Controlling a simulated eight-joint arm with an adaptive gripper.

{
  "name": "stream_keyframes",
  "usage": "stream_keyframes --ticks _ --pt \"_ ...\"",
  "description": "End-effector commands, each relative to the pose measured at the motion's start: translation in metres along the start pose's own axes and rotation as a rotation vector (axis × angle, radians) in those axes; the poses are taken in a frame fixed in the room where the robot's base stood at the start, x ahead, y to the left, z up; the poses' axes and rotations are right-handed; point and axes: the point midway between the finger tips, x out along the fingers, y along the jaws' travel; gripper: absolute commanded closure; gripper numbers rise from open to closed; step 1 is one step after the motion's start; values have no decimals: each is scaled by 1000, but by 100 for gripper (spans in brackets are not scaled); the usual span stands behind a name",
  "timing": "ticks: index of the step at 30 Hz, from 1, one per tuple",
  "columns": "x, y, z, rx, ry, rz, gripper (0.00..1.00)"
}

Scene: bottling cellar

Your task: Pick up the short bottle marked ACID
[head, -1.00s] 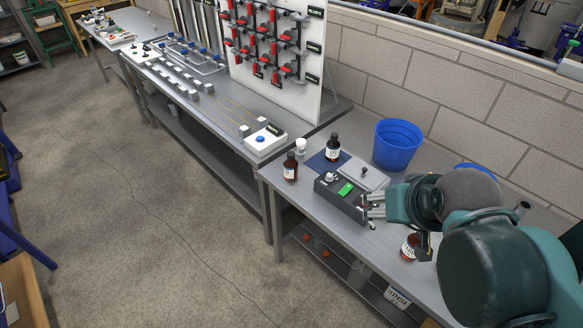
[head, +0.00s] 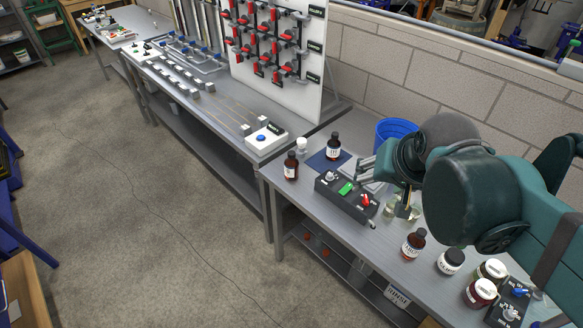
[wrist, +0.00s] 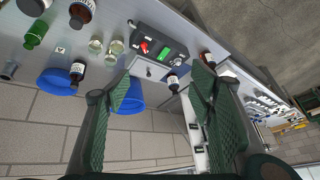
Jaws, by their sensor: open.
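Several brown bottles with white labels are in view; their print is too small to read, so I cannot tell which is marked ACID. In the head view one dark-capped bottle (head: 333,147) stands on a blue mat, one (head: 291,166) stands near the bench's left edge, and one (head: 413,245) stands in front of my arm.
Several jars (head: 451,261) stand at right. A green bottle shows in the wrist view (wrist: 36,35).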

Motion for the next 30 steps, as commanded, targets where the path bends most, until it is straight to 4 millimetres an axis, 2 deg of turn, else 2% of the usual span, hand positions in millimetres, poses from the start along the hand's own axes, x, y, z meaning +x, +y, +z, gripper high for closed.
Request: stream_keyframes --ticks 3,17,30 --pt "4 -9 -16 57 -23 1 46" --pt "33 -44 -67 289 -106 23 46" --pt "75 -80 -108 508 -179 66 46"
